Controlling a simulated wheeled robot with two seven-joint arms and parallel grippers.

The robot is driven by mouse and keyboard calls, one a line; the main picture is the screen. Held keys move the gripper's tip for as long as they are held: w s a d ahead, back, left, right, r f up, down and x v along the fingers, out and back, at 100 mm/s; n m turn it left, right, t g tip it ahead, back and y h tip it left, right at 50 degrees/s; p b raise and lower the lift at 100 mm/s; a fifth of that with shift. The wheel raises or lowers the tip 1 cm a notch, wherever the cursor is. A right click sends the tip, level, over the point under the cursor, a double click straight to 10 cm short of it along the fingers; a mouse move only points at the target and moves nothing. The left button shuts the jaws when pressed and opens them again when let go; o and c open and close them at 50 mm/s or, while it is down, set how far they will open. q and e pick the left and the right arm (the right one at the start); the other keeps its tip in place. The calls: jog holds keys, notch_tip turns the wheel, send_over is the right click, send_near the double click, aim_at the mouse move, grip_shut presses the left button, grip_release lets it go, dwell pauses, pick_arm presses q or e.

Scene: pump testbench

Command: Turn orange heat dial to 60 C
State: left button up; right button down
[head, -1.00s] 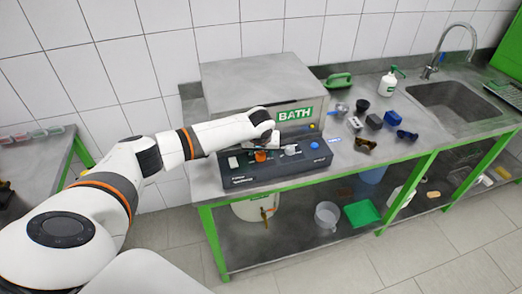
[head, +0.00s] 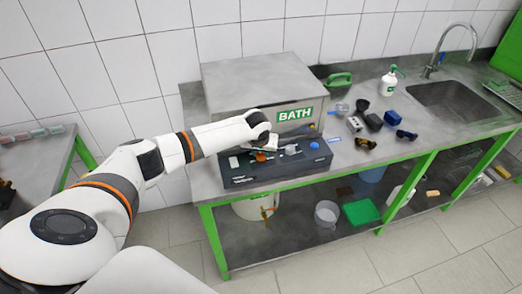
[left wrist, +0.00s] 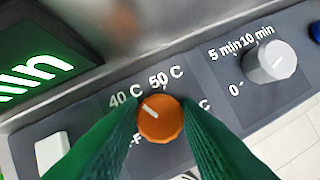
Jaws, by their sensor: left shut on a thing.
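The orange heat dial (left wrist: 160,119) sits on the dark control panel (head: 240,180) in front of the BATH box. In the left wrist view its white mark points up and left, between the 40 C and 50 C labels and nearer 40 C. A label ending in C to the right of the dial is partly covered by a finger. At lower left, only the end of another label shows. My left gripper (head: 264,150) is shut on the dial, with one green finger on each side of it. The dial (head: 260,157) is small in the head view. My right gripper is not in view.
A grey timer dial (left wrist: 270,62) stands to the right on the panel, clear of the fingers. A white switch (left wrist: 51,150) is to the left. The metal BATH box (head: 262,85) rises behind the panel. Dark small items and a sink (head: 455,105) lie further right.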

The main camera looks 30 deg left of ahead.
pick_arm(q)
jog(key=shift+m+t+h+p, duration=0.3)
jog(key=shift+m+h, duration=0.3)
jog(key=shift+m, duration=1.1)
jog(key=o, duration=1)
jog(key=b+v, duration=0.2)
jog(key=v, duration=1)
jog(key=shift+w+a, duration=0.1)
